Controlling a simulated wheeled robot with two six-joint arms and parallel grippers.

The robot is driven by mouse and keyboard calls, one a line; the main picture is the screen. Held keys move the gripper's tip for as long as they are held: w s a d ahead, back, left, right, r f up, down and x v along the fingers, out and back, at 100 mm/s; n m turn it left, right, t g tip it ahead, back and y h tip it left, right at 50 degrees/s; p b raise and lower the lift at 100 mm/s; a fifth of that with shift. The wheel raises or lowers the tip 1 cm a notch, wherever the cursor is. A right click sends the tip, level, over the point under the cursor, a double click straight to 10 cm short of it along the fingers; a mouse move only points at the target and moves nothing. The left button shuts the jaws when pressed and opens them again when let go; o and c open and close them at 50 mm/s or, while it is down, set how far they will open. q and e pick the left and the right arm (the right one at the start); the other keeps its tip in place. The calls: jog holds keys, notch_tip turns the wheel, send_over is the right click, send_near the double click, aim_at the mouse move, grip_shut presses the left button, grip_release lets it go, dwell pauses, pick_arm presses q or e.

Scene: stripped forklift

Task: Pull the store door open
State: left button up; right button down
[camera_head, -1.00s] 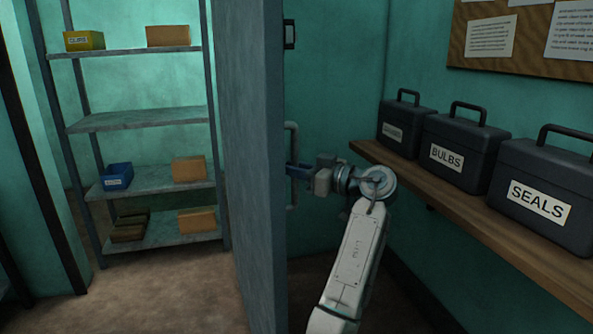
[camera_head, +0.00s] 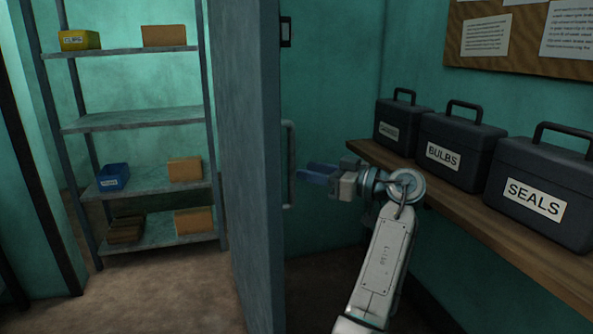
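The store door (camera_head: 248,170) is a grey slab standing open, seen nearly edge-on in the middle of the head view. Its vertical bar handle (camera_head: 290,165) is on the right-hand face, below a small dark plate.
Through the doorway on the left, a metal shelf rack (camera_head: 135,120) holds several small bins. On the right, a wooden wall shelf (camera_head: 470,218) with dark cases, including BULBS (camera_head: 455,150) and SEALS (camera_head: 538,195), runs close to my arm. The doorway floor (camera_head: 170,290) is clear.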

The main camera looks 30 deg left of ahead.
pick_arm(q)
jog(key=d, duration=0.5)
